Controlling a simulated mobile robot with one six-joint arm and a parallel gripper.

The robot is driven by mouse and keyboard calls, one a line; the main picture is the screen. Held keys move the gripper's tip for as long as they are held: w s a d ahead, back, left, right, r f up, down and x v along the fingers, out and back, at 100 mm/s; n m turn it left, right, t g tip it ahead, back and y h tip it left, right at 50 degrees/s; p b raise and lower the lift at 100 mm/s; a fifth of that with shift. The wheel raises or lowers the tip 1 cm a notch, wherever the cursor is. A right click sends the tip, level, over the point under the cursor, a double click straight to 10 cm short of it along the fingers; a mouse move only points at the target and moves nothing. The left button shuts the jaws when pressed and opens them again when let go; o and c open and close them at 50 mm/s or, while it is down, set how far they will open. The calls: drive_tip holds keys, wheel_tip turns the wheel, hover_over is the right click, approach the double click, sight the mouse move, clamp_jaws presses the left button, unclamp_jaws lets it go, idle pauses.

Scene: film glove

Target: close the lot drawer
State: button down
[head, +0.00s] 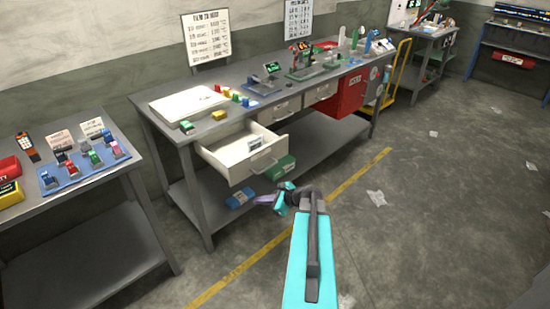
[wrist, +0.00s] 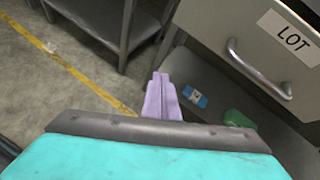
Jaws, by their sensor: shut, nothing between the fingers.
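The lot drawer (head: 243,153) is pulled out from the left end of the middle workbench in the head view. It is cream coloured with a handle on its front and a small item inside. In the wrist view its front (wrist: 225,20) carries a "LOT" label and a grey bar handle, at the upper right. My gripper (head: 260,200) is in front of and below the drawer, apart from it. In the wrist view its lilac fingers (wrist: 161,90) are together and empty, left of the handle.
The workbench (head: 180,138) holds a white board and small coloured items. Two more drawers (head: 280,110) beside the lot drawer are shut. A blue pack (head: 240,197) and a green box (head: 281,168) lie on the lower shelf. The floor (head: 400,240) in front is mostly clear.

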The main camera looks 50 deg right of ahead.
drive_tip(key=s+d+r+m+t+h, duration=0.1)
drive_tip(key=s+d+r+m+h, duration=0.1)
drive_tip(key=d+r, duration=0.3)
drive_tip(key=s+d+r+m+t+h, duration=0.2)
drive_tip(key=s+d+r+m, duration=0.2)
drive_tip(key=d, duration=0.6)
wheel_tip(320, 180, up, 2)
drive_tip(key=shift+d+r+m+p, duration=0.15)
drive_tip(key=shift+d+m+p, duration=0.15)
drive_tip(key=shift+d+p, duration=0.1)
drive_tip(key=shift+w, duration=0.15)
drive_tip(key=b, duration=0.1)
approach(269, 156)
drive_tip(key=x, duration=0.4)
drive_tip(key=shift+w+d+f, duration=0.15)
drive_tip(key=shift+f, duration=0.3)
drive_tip(key=shift+w, duration=0.75)
